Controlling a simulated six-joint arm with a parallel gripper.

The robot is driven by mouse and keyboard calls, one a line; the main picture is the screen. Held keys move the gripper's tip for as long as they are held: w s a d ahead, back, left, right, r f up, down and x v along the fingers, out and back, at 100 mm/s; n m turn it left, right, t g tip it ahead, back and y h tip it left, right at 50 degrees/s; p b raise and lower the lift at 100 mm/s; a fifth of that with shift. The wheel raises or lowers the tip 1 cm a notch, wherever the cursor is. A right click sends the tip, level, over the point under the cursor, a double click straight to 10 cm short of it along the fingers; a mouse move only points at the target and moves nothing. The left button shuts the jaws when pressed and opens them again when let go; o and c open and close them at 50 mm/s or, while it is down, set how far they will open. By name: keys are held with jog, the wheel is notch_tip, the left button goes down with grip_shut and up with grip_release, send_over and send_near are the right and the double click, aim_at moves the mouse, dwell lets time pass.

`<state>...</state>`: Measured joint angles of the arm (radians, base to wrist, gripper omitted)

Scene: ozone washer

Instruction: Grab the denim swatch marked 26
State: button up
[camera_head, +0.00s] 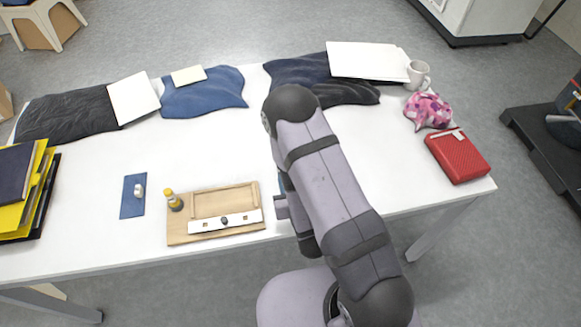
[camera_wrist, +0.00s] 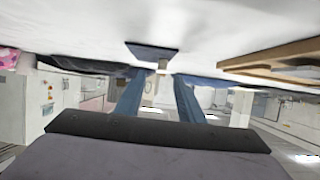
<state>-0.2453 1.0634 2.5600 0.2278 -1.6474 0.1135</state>
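A small flat dark-blue denim swatch (camera_head: 126,208) lies on the white table at the left, with a small whitish object (camera_head: 139,190) on it. I cannot read a number on it. In the wrist view, where the table is at the top, the swatch (camera_wrist: 145,49) shows beyond my fingertips, with the whitish object (camera_wrist: 163,64) at its edge. My gripper (camera_wrist: 159,82) shows two blue fingers apart with nothing between them. It is clear of the swatch. In the head view my arm largely hides the gripper, which is to the right of the swatch.
A wooden tray (camera_head: 179,235) with a yellow-capped bottle (camera_head: 174,201) lies between the swatch and my arm. Yellow and black folders (camera_head: 40,190) are at the left. Folded garments (camera_head: 205,95) line the back. A red case (camera_head: 458,157) and white mug (camera_head: 418,75) are at the right.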

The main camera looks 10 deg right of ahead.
jog(key=shift+w+f, duration=0.1)
jog(key=shift+w, duration=0.25)
jog(key=shift+w+b, duration=0.1)
jog(key=shift+b, duration=0.25)
jog(key=b+x, duration=0.1)
jog(key=b, duration=0.1)
jog(key=b+x, duration=0.2)
jog(key=b, duration=0.1)
jog(key=shift+w+a+f+b, duration=0.2)
jog(key=shift+f+b, duration=0.15)
jog(key=shift+f, duration=0.05)
jog(key=w+b, duration=0.1)
jog(key=b, duration=0.2)
jog(key=shift+w, duration=0.2)
jog(key=shift+c, duration=0.7)
grip_shut()
